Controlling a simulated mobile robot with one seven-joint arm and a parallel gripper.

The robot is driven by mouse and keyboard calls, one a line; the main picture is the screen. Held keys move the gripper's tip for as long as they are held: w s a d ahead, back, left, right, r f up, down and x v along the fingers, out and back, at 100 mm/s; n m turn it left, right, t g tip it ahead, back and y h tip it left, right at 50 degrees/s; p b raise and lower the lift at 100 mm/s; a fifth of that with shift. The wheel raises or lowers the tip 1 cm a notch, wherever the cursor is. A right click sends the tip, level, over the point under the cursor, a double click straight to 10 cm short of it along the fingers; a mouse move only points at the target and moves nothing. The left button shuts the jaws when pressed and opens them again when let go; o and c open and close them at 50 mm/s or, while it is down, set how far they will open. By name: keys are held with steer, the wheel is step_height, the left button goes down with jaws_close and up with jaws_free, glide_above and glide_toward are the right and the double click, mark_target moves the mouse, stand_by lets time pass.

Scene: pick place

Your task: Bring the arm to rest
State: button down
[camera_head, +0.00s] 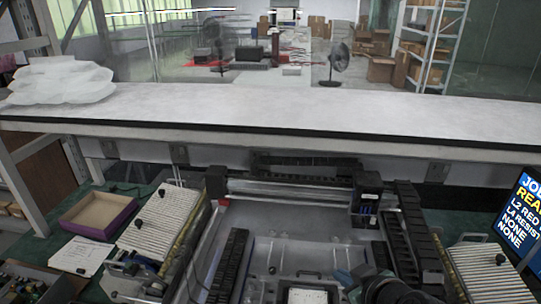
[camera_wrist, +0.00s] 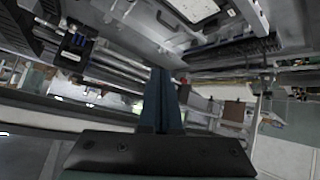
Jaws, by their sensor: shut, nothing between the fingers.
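My gripper (camera_wrist: 160,74) shows in the wrist view with its two dark teal fingers pressed together, empty. In the head view, part of my dark arm end with a teal piece (camera_head: 346,278) shows at the bottom, right of centre, over the machine bed. The rest of my arm is cut off by the lower edge. The gripper appears apart from the machine parts around it.
A machine with rails and a black carriage (camera_head: 367,195) fills the lower middle. A flat white-topped item (camera_head: 306,296) lies on its bed. Ribbed trays (camera_head: 163,222) stand at both sides. A purple-edged box (camera_head: 99,216) is left, a screen (camera_head: 522,222) right. A shelf (camera_head: 270,108) spans behind.

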steer(key=w+a+r+m+t+h, duration=0.1)
steer(key=w+a+r+t, duration=0.2)
steer(key=r, duration=1)
steer(key=a+r+m+t+h, duration=0.1)
steer(key=a+r+t+h, duration=0.3)
steer(key=r, duration=0.9)
steer(key=s+a+r+m+t+y, duration=0.1)
steer(key=s+a+r+t, duration=0.1)
steer(key=s+r, duration=0.3)
steer(key=s+a+r+m+t+y, duration=0.1)
steer(key=s+a+r+t, duration=0.2)
steer(key=r, duration=0.8)
steer(key=s+a+r+m+t, duration=0.1)
steer(key=s+a+r+t, duration=0.2)
steer(key=s+r+t, duration=0.2)
steer(key=s+r, duration=0.3)
steer(key=shift+s+a+t+y, duration=0.2)
steer(key=shift+a+t+y, duration=0.1)
steer(key=shift+y, duration=0.1)
steer(key=shift+d+r, duration=0.1)
steer(key=shift+d, duration=0.05)
